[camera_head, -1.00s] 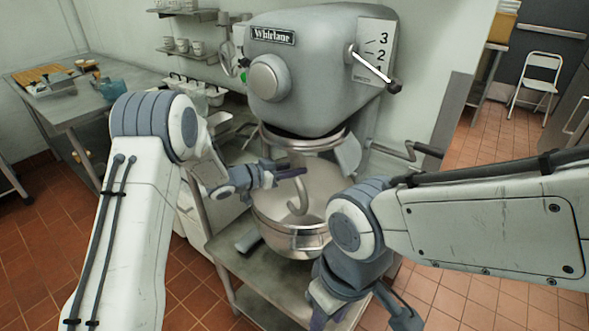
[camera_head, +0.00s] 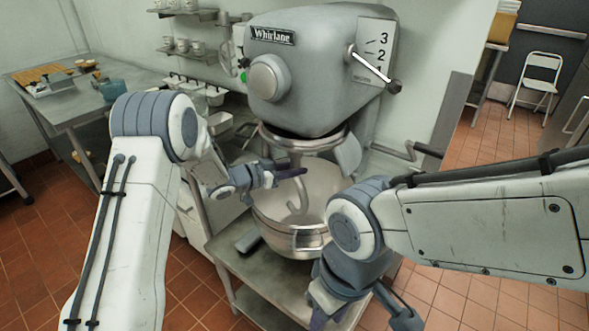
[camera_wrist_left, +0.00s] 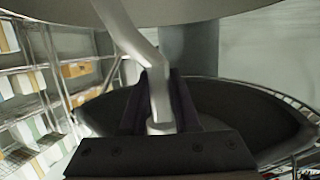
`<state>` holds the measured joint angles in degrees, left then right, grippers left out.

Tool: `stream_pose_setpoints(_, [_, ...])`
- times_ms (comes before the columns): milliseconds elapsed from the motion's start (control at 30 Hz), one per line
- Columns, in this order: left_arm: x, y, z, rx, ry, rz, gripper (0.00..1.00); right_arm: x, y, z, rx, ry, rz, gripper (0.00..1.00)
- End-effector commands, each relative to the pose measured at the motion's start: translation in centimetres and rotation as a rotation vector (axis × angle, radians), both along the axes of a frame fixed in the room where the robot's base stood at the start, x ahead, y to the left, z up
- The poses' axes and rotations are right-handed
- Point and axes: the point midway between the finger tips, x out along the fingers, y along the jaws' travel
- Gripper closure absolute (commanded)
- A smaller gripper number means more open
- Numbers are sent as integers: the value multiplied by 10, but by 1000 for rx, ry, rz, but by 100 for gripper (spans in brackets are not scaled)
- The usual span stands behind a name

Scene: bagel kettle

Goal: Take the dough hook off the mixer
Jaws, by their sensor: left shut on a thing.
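The mixer (camera_head: 320,70) is a large grey machine labelled Whirlane. The dough hook (camera_head: 297,198), a curved pale metal piece, hangs below its head, partly inside the steel bowl (camera_head: 290,240). My left gripper (camera_head: 295,173) reaches in from the left over the bowl rim and is shut on the dough hook's shank. In the left wrist view, the dough hook (camera_wrist_left: 125,30) passes down between the two dark fingers (camera_wrist_left: 160,105). My right gripper (camera_head: 365,312) hangs low in front of the bowl at the bottom edge, and its fingertips are not clear.
The mixer stands on a low metal table (camera_head: 275,295). A speed lever (camera_head: 375,68) sticks out at the mixer's right. A steel counter (camera_head: 65,105) with trays is at the back left. A folding chair (camera_head: 535,85) stands at the back right. Tiled floor is open on both sides.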

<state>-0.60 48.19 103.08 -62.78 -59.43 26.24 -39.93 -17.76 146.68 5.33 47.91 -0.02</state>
Motion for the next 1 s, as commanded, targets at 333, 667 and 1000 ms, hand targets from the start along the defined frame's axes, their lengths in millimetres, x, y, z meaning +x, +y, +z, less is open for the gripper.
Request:
stream_pose_setpoints(333, [0,0,0,0,0,0,100,0,0,0,0,0,0,56])
stream_pose_setpoints(667, [2,2,0,1,-3,-195,100,0,0,0,0,0,0,56])
stream_pose_setpoints(1000, [1,0,1,-1,-1,-299,100,0,0,0,0,0,0,56])
